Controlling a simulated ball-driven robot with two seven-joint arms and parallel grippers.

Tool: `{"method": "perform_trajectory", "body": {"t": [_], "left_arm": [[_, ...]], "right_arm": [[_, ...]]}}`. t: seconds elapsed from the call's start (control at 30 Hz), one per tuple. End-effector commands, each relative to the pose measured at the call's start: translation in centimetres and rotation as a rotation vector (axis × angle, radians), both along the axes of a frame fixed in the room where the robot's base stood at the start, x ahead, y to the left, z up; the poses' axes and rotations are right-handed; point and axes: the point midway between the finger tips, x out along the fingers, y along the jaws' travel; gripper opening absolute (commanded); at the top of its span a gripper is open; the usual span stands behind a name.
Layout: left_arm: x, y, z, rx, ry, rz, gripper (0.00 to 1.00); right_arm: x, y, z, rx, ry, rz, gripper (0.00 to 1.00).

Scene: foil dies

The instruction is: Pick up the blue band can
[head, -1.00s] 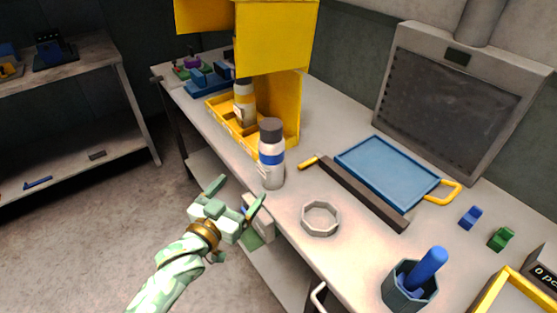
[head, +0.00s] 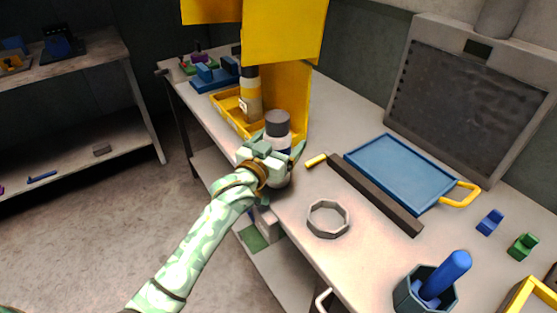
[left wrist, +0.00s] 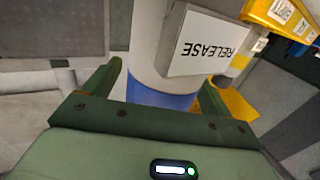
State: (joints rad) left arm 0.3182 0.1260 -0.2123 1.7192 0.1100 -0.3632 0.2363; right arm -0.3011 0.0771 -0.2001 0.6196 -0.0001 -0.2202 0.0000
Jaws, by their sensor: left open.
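The blue band can (head: 278,124) stands upright on the bench, a pale can with a dark cap. Its lower part is mostly hidden behind my left gripper (head: 276,160) in the head view. In the left wrist view the can's pale body with a "RELEASE" label and its blue band (left wrist: 160,95) sit between the two fingers of my open left gripper (left wrist: 160,88). I cannot tell whether either finger touches it. My right gripper is not in view.
A yellow cabinet with a tray (head: 228,108) holds a yellow-banded can (head: 251,95) just behind. A grey ring (head: 328,219), dark bar (head: 375,195), blue tray (head: 400,172) and a cup with a blue handle (head: 425,288) lie to the right.

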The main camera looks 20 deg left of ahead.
Motion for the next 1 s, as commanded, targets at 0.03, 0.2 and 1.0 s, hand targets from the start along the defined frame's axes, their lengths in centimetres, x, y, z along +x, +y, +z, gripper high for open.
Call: {"method": "perform_trajectory", "body": {"t": [0.03,0.2,1.0], "left_arm": [[0.5,-0.1,-0.2,0.000,0.000,0.000,0.85],[0.8,-0.2,0.0,0.000,0.000,0.000,0.85],[0.7,-0.1,2.7,0.001,-0.006,0.000,0.34]], "right_arm": [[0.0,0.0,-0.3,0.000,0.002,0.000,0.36],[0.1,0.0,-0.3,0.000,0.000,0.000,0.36],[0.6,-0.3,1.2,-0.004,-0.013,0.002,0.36]]}}
